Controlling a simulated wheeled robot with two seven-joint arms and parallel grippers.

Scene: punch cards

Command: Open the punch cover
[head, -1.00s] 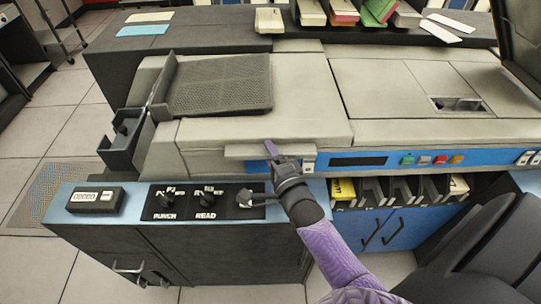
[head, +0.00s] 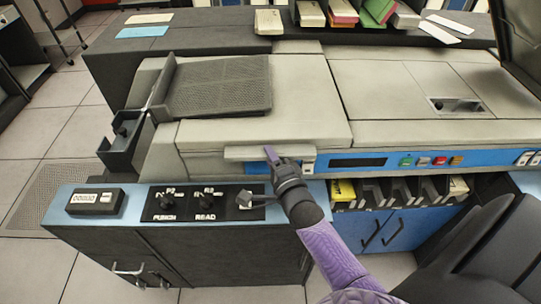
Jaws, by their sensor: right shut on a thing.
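The punch cover (head: 300,95) is the large beige lid on the left part of the machine. It lies flat and closed. A pale lip or handle (head: 240,153) runs along its front edge. My right gripper (head: 270,155) is at the right part of this lip and is shut on it; the wrist hides part of the contact. My right arm reaches up from the bottom of the view. My left gripper is not in view.
A dark mesh plate (head: 220,86) lies on the cover's left part. Below are a control panel with PUNCH and READ knobs (head: 207,203) and a counter box (head: 95,201). A dark chair (head: 480,250) stands at the lower right. Card trays (head: 400,190) sit under the machine.

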